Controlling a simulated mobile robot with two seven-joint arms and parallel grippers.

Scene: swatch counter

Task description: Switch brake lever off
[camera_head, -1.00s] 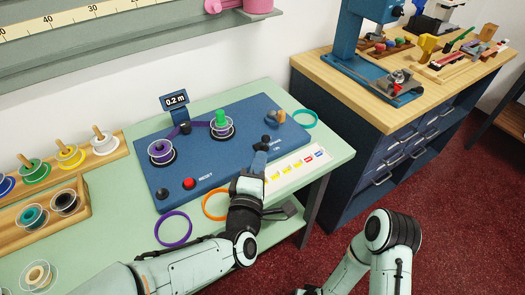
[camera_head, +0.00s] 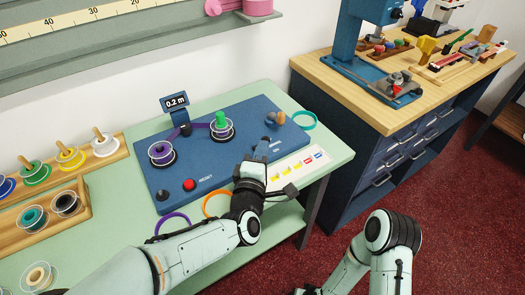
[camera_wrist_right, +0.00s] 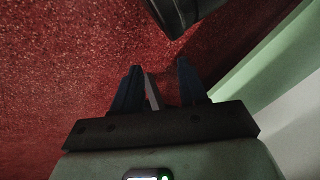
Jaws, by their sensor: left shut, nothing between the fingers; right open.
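The blue winding panel (camera_head: 205,165) lies on the pale green counter. My left gripper (camera_head: 263,148) is shut and empty over the right front part of the panel, where the brake control is. The fingers and wrist cover much of this spot, so the brake lever's position and any contact with it cannot be made out. My right gripper shows in the right wrist view (camera_wrist_right: 160,88), open and empty above red carpet.
On the panel are a purple spool (camera_head: 161,152), a spool with a green top (camera_head: 221,125), a red button (camera_head: 189,185) and a small display (camera_head: 175,100). Coloured rings lie around it. A wooden spool rack (camera_head: 90,160) stands left; a blue cabinet (camera_head: 390,150) stands right.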

